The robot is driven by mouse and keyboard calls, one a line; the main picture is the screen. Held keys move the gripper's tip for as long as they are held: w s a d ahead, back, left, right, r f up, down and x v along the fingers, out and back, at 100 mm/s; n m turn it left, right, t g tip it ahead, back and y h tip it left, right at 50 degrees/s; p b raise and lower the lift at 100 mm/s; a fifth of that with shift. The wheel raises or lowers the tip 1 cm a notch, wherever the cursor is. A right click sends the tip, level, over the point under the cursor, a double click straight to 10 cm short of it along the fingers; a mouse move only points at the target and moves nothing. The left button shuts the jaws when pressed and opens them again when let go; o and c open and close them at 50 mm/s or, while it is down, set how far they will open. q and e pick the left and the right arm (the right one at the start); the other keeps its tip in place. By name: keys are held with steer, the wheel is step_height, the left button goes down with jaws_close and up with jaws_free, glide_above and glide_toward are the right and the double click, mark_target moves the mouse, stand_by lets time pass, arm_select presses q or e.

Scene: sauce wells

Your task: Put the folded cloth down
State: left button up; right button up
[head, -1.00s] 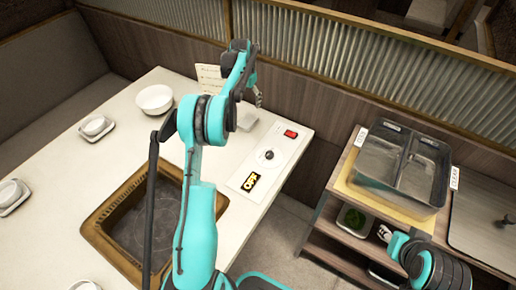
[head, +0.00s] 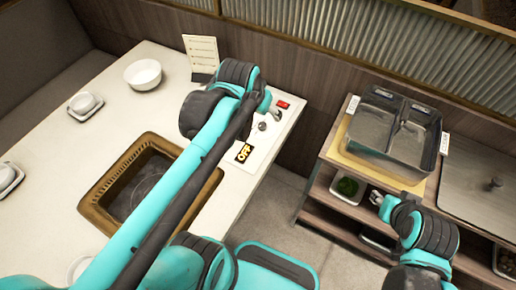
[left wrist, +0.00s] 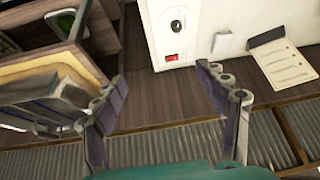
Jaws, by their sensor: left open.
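The folded cloth, a small pale square (left wrist: 229,43), lies on the white table near its wall-side edge in the left wrist view, between the card and the red switch. In the head view my arm hides it. My left gripper (left wrist: 160,77) is open, with nothing between its fingers. The cloth is beyond its right finger, apart from it. In the head view the left fingers are mostly hidden behind my arm near the control panel. My right gripper (head: 377,197) shows small in front of the shelf unit; its jaw opening is unclear.
The white table (head: 55,135) holds a bowl (head: 142,74), cups on saucers, a standing card (head: 201,55), a sunken grill (head: 135,190) and a control panel (head: 262,135). A shelf unit with metal wells (head: 395,130) stands at right. A wall bounds the back.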

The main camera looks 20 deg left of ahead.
arm_select(q)
steer(key=s+d+f+t, duration=0.1)
steer(key=s+d+f, duration=0.2)
steer(key=s, duration=0.6)
step_height(320, 180, down, 2)
steer(key=shift+d+f, duration=0.15)
steer(key=shift+f, duration=0.05)
stand_by(0.7)
